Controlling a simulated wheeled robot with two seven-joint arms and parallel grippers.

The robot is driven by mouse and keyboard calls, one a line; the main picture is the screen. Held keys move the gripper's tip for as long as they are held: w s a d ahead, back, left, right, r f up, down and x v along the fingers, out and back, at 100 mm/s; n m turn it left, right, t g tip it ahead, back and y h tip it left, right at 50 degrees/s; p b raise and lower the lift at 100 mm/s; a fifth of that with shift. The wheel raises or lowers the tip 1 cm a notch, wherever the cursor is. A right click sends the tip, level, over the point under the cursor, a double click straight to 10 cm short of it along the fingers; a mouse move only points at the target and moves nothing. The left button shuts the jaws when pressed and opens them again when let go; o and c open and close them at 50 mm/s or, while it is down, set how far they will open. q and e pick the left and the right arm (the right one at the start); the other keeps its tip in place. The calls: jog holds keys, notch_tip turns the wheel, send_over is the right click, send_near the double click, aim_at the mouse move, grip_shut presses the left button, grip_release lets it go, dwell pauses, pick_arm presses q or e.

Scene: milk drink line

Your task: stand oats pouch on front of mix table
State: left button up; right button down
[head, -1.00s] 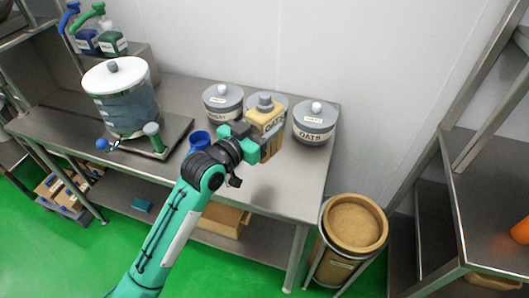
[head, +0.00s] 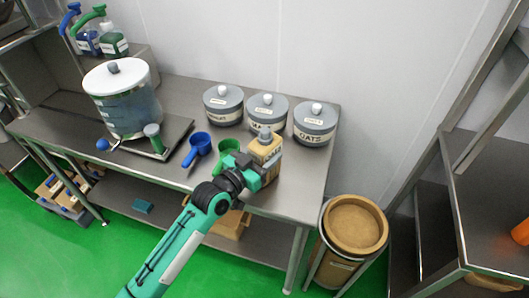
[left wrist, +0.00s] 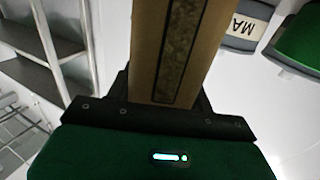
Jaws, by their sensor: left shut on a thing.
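The oats pouch (head: 265,149) is a tan pouch with a grey cap, upright at the front part of the steel mix table (head: 305,190). My left gripper (head: 254,168) is shut on it from the front left. The pouch's tan side also fills the middle of the left wrist view (left wrist: 165,50), between the fingers. I cannot tell whether its base touches the table top. My right gripper is not in view.
Three grey lidded tubs, one an oats tub (head: 314,124), stand behind the pouch. A blue scoop (head: 200,146) and a green scoop (head: 227,150) lie to its left. A large pot (head: 122,100) stands further left. A brown bin (head: 353,225) is right of the table.

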pick_arm(q)
jog(key=o, duration=1.4)
jog(key=shift+s+a, duration=0.1)
jog(key=b+v, duration=0.1)
jog(key=v, duration=1)
jog(key=shift+s+a+b, duration=0.25)
jog(key=shift+b, duration=0.1)
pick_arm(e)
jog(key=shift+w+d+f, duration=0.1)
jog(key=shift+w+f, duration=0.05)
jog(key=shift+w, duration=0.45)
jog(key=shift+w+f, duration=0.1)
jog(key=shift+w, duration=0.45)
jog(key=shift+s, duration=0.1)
